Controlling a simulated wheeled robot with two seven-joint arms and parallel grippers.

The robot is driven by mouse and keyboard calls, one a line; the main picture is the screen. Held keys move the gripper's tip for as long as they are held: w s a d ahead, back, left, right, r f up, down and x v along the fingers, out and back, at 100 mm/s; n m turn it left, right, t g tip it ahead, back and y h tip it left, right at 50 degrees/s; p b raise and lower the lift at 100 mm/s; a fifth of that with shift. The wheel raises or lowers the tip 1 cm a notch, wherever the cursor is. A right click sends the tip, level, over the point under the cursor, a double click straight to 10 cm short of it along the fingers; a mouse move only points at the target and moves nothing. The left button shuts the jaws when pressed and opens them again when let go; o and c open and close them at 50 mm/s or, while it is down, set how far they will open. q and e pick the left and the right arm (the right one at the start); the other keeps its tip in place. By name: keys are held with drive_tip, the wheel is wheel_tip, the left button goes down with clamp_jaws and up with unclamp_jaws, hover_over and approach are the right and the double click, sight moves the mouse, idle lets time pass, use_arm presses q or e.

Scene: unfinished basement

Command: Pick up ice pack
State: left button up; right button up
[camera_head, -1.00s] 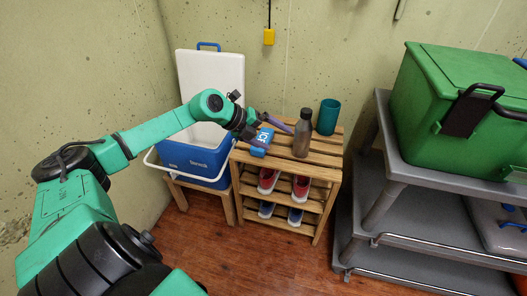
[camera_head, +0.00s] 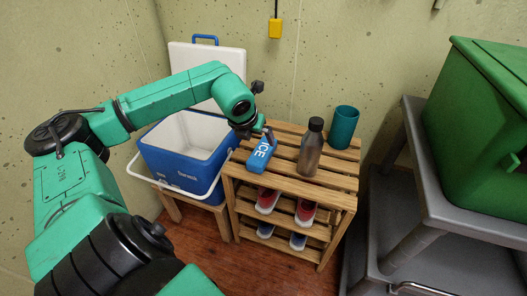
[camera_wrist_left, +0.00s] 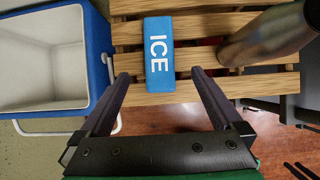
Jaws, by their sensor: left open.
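The blue ice pack (camera_head: 262,153) with white "ICE" lettering lies on the left part of the slatted wooden rack top (camera_head: 325,181). In the left wrist view the ice pack (camera_wrist_left: 159,50) is centred ahead, between the lines of the two fingers. My left gripper (camera_head: 264,133) is open and empty, just above the ice pack and partly hidden by its own wrist in the head view. In the left wrist view its fingertips (camera_wrist_left: 161,75) stand apart at either side of the pack's near end. My right gripper is in no view.
A grey bottle (camera_head: 311,147) stands right of the pack, with a teal cup (camera_head: 343,127) behind it. An open blue and white cooler (camera_head: 185,165) stands at the left. Shoes (camera_head: 305,211) fill the lower shelves. A grey cart (camera_head: 450,205) carries a green bin (camera_head: 490,120).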

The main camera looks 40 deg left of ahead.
sight(262, 150)
use_arm(q)
drive_tip(key=x, duration=0.4)
drive_tip(key=shift+d, duration=0.1)
drive_tip(key=b+x, duration=0.1)
drive_tip(key=x, duration=0.5)
drive_tip(key=shift+w+a+f, duration=0.1)
drive_tip(key=shift+a+f, duration=0.1)
drive_tip(key=shift+f, duration=0.15)
drive_tip(key=shift+r, duration=0.15)
clamp_jaws()
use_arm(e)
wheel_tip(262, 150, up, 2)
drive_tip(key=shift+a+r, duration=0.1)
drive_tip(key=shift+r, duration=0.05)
